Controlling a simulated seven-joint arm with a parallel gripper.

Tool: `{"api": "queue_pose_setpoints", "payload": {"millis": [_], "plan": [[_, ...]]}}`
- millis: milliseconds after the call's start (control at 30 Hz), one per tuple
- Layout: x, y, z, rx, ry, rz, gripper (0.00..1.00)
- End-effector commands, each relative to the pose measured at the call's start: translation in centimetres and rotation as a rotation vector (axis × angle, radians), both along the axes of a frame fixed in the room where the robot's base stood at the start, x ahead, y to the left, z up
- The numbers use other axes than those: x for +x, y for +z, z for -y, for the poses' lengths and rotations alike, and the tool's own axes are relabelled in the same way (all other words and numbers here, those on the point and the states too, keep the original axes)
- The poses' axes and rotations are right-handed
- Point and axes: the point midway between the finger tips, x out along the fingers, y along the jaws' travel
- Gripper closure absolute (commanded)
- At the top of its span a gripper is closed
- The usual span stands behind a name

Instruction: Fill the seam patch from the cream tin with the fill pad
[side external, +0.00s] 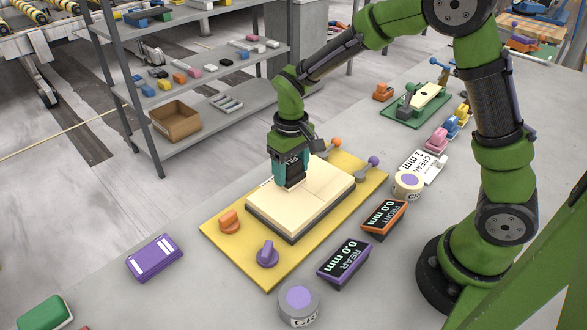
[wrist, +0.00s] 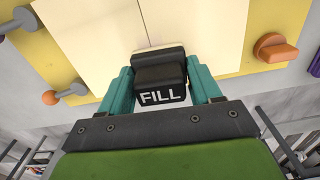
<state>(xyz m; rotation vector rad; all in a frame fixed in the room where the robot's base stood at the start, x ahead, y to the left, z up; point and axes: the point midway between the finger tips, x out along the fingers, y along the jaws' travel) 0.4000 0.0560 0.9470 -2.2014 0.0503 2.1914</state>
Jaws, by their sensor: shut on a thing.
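My gripper (wrist: 160,88) is shut on the black fill pad (wrist: 160,72), which is marked FILL in the wrist view. In the side view my gripper (side external: 291,183) is low over the far part of the cream slab (side external: 318,205). The slab is in two halves with a thin seam (wrist: 146,25) between them, and the pad is over the seam line. I cannot tell whether the pad touches the stone. The seam patch is not clearly visible, probably hidden by the pad and gripper. The cream tin (side external: 408,183), with a purple top, stands right of the slab.
The slab lies on a yellow board (side external: 222,235) with an orange knob (side external: 229,220), a purple knob (side external: 267,255) and two ball-ended levers. A grey tin (side external: 298,302), FRONT display (side external: 384,217) and REAR display (side external: 344,261), both reading 0.0 mm, stand nearby. A purple block (side external: 154,259) lies left.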

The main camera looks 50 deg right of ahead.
Motion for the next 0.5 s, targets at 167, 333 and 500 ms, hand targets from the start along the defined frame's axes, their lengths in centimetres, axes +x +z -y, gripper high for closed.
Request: {"api": "queue_pose_setpoints", "payload": {"millis": [167, 333, 500], "plan": [[0.0, 0.1, -1.3, 0.000, 0.002, 0.001, 0.61], [-0.1, 0.1, -1.5, 0.000, 0.001, 0.000, 0.61], [-1.1, 0.0, -1.5, 0.000, 0.000, 0.000, 0.61]]}}
